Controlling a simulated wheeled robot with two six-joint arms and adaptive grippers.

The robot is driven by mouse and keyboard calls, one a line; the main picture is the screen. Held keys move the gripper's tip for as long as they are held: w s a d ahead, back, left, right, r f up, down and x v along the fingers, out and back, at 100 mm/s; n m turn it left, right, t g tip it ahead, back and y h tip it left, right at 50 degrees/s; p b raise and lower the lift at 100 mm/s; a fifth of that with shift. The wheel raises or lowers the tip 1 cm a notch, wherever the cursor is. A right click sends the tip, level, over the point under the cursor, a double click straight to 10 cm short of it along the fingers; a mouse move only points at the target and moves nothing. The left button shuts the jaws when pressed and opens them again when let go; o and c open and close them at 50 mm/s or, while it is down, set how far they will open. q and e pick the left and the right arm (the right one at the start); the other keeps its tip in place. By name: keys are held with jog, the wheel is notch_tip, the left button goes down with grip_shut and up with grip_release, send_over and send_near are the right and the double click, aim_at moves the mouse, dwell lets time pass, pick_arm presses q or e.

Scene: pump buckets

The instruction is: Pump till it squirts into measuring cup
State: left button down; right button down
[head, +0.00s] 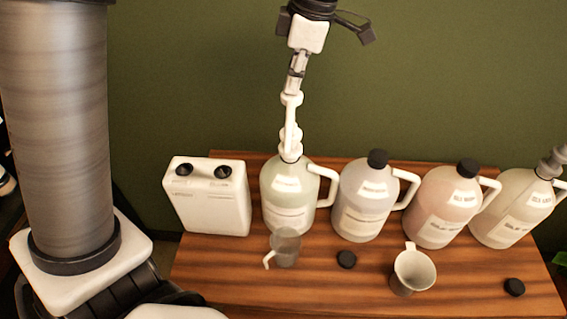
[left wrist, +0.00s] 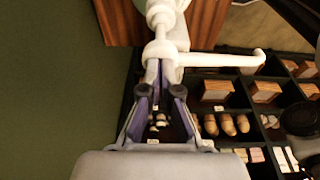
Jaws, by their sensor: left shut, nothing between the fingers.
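A greenish translucent jug (head: 287,200) with a white handle stands on the table, a white pump (head: 290,125) fitted on its neck. A clear grey measuring cup (head: 286,247) stands in front of this jug, its handle to the left. My left gripper (head: 297,70) is shut and empty, directly above the pump's head. In the left wrist view the shut fingertips (left wrist: 160,68) are at the pump head, and its long white spout (left wrist: 220,60) points right. I cannot tell whether they touch. The liquid level and the cup's inside are not clear. My right gripper is not in view.
More jugs stand in a row to the right, the pinkish one (head: 443,208) capped black, the end one with a grey pump (head: 553,162). A white canister (head: 208,200) stands left. A second cup (head: 412,272) and black caps (head: 346,260) lie in front on the wooden table (head: 320,297).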

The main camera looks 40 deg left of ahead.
aim_at(293, 100)
pick_arm(q)
jog(key=shift+f, duration=0.3)
jog(key=shift+s+f+b, duration=0.1)
jog(key=shift+f+b, duration=0.9)
jog(key=shift+f, duration=0.9)
notch_tip(293, 100, up, 6)
jog(key=p, duration=0.5)
jog(key=shift+f, duration=0.45)
